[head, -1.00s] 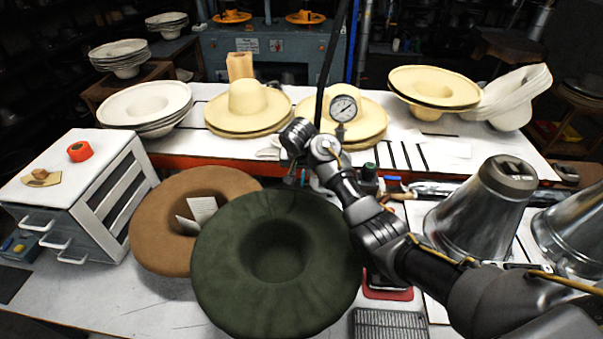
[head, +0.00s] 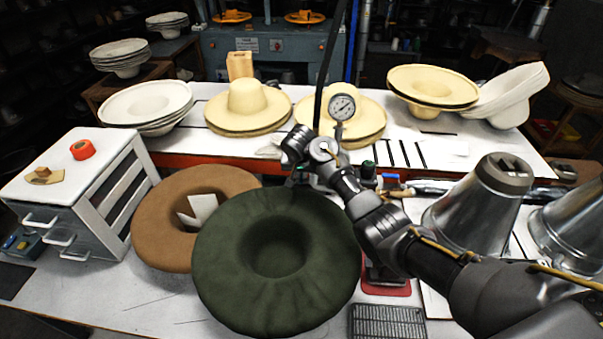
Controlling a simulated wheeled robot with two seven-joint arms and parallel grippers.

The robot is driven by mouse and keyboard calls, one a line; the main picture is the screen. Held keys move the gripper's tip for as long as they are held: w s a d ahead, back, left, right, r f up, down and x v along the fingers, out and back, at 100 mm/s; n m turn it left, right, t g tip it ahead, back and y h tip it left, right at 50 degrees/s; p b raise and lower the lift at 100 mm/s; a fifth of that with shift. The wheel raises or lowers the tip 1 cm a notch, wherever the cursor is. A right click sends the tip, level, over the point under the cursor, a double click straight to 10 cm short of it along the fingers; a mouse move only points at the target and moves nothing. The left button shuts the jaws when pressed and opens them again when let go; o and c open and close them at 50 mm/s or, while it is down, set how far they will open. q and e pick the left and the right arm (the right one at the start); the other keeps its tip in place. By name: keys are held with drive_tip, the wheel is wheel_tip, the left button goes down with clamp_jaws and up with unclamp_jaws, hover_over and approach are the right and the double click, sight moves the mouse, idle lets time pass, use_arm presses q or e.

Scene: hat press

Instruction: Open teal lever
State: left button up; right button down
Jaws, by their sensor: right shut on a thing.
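My right gripper (head: 297,179) is near the middle of the picture, just behind the dark green hat, below my wrist. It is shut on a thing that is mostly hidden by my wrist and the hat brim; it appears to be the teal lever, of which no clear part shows. A small dark green cap (head: 368,169) stands to the right of my wrist, apart from the fingers. A round pressure gauge (head: 342,107) stands just behind my wrist, by a dark upright hose. My left gripper is out of view.
The dark green hat (head: 222,262) and a brown hat (head: 160,240) lie in front of the gripper. A white drawer cabinet (head: 75,160) stands at left. Metal cones (head: 465,215) stand right of my arm. Straw hats (head: 250,105) line the back table.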

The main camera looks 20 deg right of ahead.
drive_tip(key=shift+w+d+r+g+y+p, duration=0.15)
drive_tip(key=shift+r+g+p, duration=0.15)
drive_tip(key=shift+r+p, duration=0.25)
drive_tip(key=shift+w+a+r+g+y+p, duration=0.15)
drive_tip(key=shift+r+g+p, duration=0.15)
drive_tip(key=shift+p, duration=0.45)
drive_tip(key=shift+d+g, duration=0.15)
drive_tip(key=shift+g, duration=0.25)
drive_tip(key=shift+w+r+g, duration=0.1)
drive_tip(key=shift+w+g, duration=0.05)
drive_tip(key=shift+g, duration=0.15)
drive_tip(key=g+b, duration=0.1)
drive_tip(key=b, duration=0.7)
drive_tip(key=w+r+g+y+b, duration=0.1)
drive_tip(key=b, duration=0.7)
drive_tip(key=shift+w+d+r+y, duration=0.2)
drive_tip(key=shift+d+y, duration=0.1)
drive_tip(key=shift+d, duration=0.1)
drive_tip(key=shift+s+r+g+b, duration=0.1)
drive_tip(key=shift+r+g+b, duration=0.1)
drive_tip(key=shift+g+b, duration=0.15)
drive_tip(key=shift+r, duration=0.1)
drive_tip(key=c, duration=1.5)
unclamp_jaws()
